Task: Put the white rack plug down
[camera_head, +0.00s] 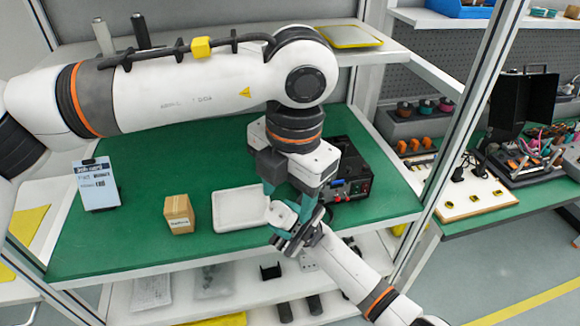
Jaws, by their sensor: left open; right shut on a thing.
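My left gripper (288,205) hangs down over the front edge of the green mat, right of the white tray, with its teal fingers apart. My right gripper (290,234) reaches in from the lower right and meets the left one closely in the picture. It is shut on a small white piece (282,214), which looks like the white rack plug. Fingers of both grippers overlap there and hide most of the plug. I cannot tell whether the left fingers touch it. The shallow white tray (226,221) lies on the green mat (130,245) just left of the grippers.
A small cardboard box (179,214) stands left of the tray. A job card (98,185) stands at the left. A black power unit (352,172) sits behind the grippers. Shelves lie above and below the bench, and a frame post (463,120) rises at right. The mat's front left is clear.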

